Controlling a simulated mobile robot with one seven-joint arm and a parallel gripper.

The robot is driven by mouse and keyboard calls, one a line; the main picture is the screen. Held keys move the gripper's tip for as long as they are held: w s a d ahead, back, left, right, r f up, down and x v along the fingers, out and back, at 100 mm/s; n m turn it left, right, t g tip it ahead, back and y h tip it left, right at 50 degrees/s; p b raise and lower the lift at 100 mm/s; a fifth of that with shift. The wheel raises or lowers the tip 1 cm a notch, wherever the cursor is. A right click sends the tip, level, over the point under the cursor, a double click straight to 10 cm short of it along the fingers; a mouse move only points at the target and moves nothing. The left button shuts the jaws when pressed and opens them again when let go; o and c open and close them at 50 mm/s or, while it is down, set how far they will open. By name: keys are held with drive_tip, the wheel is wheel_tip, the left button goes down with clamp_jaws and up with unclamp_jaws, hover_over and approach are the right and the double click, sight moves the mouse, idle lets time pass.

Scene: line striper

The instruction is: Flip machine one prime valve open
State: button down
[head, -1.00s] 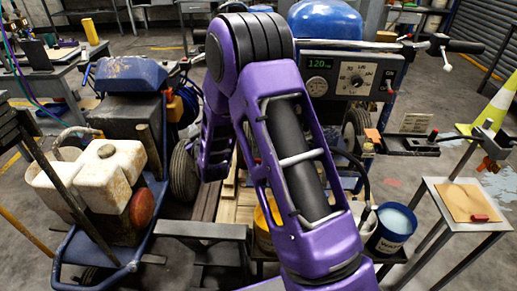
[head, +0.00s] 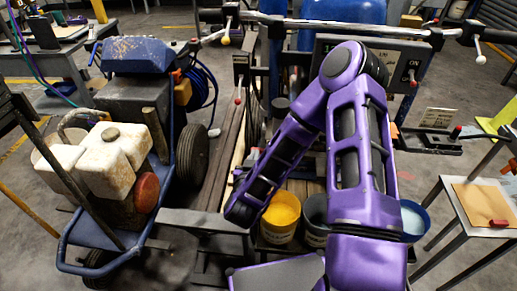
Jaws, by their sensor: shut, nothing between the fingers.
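Two line striping machines are in the head view. One at left has a worn blue cover (head: 140,55), a dirty white tank (head: 110,150) and a blue frame. The other, behind my arm, has a wide handlebar (head: 330,27) and a grey control panel (head: 402,55), partly covered by my purple arm. I cannot tell which is machine one. A small red-knobbed lever (head: 455,132) stands on a dark bracket at right; I cannot tell if it is a prime valve. My forearm bends down and left between the machines. Its end shows no fingers, so my gripper is not visible.
A yellow paint bucket (head: 280,222), a dark bucket (head: 316,222) and a blue bucket (head: 413,222) stand below my arm. A metal side table (head: 462,218) holds a brown sheet and a red item. Floor shows between the left machine and my arm.

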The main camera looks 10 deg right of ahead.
drive_tip(key=w+d+f+b, duration=0.1)
drive_tip(key=w+d+f, duration=0.2)
drive_tip(key=w+f, duration=0.3)
drive_tip(key=w, duration=0.3)
drive_tip(key=shift+w+f+b, duration=0.15)
drive_tip(key=shift+f+b, duration=0.05)
drive_tip(key=shift+b, duration=0.15)
drive_tip(key=shift+a, duration=0.2)
drive_tip(key=shift+d+f+n, duration=0.1)
drive_tip(key=shift+f+n, duration=0.05)
drive_tip(key=shift+n, duration=0.15)
